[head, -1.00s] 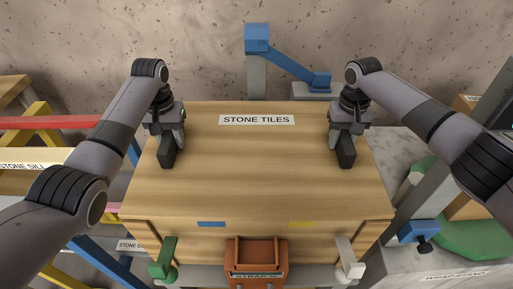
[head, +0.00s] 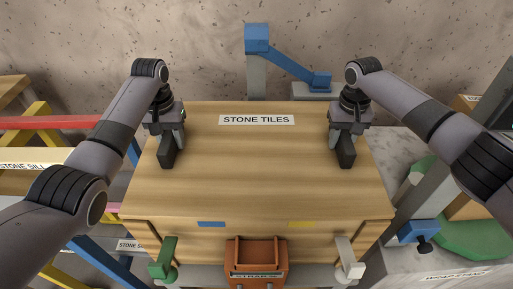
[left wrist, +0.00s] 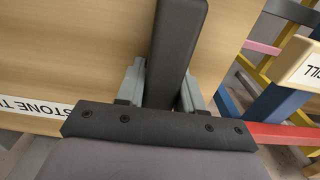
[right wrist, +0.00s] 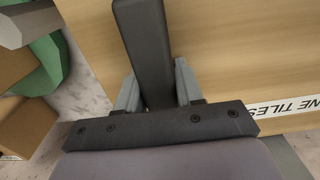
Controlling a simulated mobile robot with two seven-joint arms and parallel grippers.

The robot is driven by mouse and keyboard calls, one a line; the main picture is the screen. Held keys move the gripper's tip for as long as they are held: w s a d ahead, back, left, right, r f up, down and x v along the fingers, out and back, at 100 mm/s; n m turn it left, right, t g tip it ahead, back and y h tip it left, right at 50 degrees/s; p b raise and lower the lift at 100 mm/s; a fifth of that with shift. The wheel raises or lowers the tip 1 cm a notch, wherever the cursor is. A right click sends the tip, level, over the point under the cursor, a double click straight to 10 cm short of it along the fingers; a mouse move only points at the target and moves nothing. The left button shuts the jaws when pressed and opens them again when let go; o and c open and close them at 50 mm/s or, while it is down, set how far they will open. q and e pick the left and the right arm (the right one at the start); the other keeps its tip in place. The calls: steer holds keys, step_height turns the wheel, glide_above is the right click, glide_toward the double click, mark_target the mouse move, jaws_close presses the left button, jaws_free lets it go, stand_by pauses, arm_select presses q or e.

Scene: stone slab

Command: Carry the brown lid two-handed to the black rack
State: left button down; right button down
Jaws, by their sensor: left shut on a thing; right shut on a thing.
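The brown lid (head: 256,180) is a wide wooden board labelled STONE TILES, with a dark bar handle near each side. It fills the middle of the head view and lies flat over a wooden crate; I cannot tell whether there is a gap between them. My left gripper (head: 171,140) is shut on the left handle (head: 167,158), which also shows between its fingers in the left wrist view (left wrist: 178,45). My right gripper (head: 343,138) is shut on the right handle (head: 346,158), also seen in the right wrist view (right wrist: 143,45). I see no black rack.
A red, yellow and blue frame (head: 60,122) stands at the left. A blue-armed fixture (head: 290,66) stands behind the lid by the wall. An orange bin (head: 257,262) is in front, between green (head: 166,255) and white (head: 348,258) clamps. A grey post and green object (head: 470,240) are at the right.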

arm_select(q)
steer(key=shift+r, duration=0.1)
